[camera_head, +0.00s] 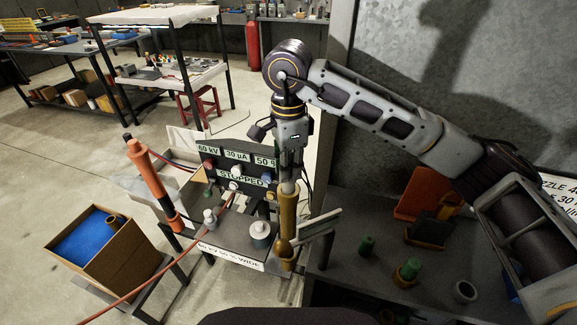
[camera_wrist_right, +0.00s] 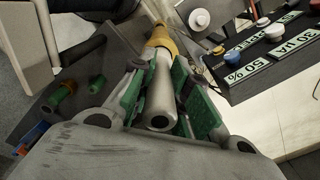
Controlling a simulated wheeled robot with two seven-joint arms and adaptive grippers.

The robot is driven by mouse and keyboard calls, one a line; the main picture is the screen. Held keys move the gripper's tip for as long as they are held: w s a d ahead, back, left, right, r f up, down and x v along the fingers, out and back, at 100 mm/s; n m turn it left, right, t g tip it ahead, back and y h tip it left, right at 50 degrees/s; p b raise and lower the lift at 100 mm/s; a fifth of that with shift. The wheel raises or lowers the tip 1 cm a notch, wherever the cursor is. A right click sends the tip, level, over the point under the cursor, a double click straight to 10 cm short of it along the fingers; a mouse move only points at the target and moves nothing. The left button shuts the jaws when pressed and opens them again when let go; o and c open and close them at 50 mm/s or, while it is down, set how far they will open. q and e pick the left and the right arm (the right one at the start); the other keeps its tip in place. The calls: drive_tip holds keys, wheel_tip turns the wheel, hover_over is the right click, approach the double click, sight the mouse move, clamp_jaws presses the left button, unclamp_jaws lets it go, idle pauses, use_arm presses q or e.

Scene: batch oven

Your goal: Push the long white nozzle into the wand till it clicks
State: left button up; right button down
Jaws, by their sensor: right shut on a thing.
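My right gripper (camera_head: 289,178) points down in the middle of the head view, shut on the long white nozzle (camera_head: 288,188). In the right wrist view the nozzle (camera_wrist_right: 158,100) lies between the green finger pads, its round open end towards the camera. Its far end meets a yellow-brown part (camera_wrist_right: 161,42), which shows in the head view as an upright tapered tube (camera_head: 287,215) under the gripper. How deep the nozzle sits in it is hidden. An orange-red wand-like tool (camera_head: 152,172) leans at the left. My left gripper is not in view.
A control box (camera_head: 236,180) reading STOPPED stands just behind the gripper. A red hose (camera_head: 150,284) crosses the left. A cardboard box (camera_head: 125,262) with blue lining stands at the left. Green pieces (camera_head: 366,245) and a grey ring (camera_head: 465,291) lie on the right bench.

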idle(0.4)
drive_tip(key=c, duration=1.3)
unclamp_jaws()
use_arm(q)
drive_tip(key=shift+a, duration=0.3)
use_arm(e)
drive_tip(key=shift+r, duration=3.95)
drive_tip(key=shift+r, duration=0.1)
